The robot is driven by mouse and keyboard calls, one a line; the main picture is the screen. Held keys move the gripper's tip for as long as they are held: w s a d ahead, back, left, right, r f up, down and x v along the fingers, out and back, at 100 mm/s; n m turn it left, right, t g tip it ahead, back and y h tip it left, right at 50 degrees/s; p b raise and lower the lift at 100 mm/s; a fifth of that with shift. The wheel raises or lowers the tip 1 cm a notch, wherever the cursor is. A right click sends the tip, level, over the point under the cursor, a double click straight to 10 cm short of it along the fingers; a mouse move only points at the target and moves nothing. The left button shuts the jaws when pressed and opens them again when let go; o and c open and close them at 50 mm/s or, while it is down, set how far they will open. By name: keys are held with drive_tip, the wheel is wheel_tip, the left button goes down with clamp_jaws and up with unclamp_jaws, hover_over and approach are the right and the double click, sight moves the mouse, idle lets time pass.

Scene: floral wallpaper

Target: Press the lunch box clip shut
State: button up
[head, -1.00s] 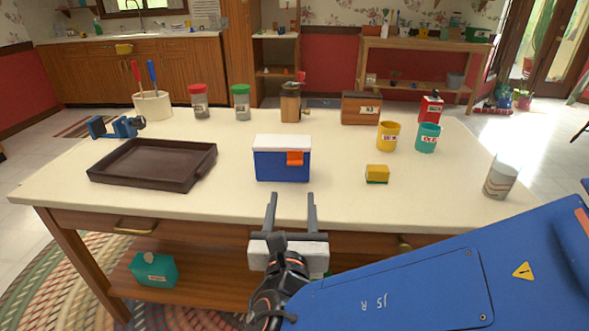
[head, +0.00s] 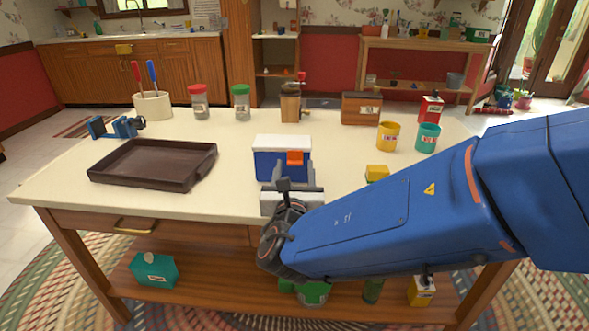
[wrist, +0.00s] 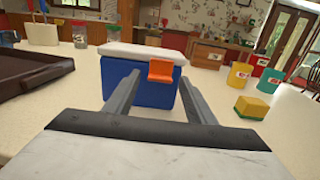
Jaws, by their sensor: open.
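The lunch box (head: 267,166) is blue with a white lid (head: 282,142) and stands on the table in front of my gripper. Its orange clip (head: 295,158) is on the front face near the right side; in the wrist view the clip (wrist: 160,71) sticks out from the front. My gripper (head: 289,170) is open and empty, with its fingers pointing at the box front. In the wrist view my gripper's fingers (wrist: 155,85) reach either side of the box front. I cannot tell whether they touch it.
A dark brown tray (head: 150,181) lies left of the box. A yellow and green sponge (head: 377,172) lies to the right, with a yellow mug (head: 388,137) and a teal mug (head: 428,138) behind it. Jars and a wooden box (head: 361,109) stand along the back.

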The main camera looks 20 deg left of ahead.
drive_tip(key=shift+w, duration=0.2)
drive_tip(key=c, duration=1.1)
drive_tip(key=shift+w+a+f+t, duration=0.1)
drive_tip(key=shift+w+f+t, duration=0.2)
drive_tip(key=shift+t, duration=0.4)
drive_tip(key=shift+s, duration=0.1)
drive_tip(key=o, duration=1.1)
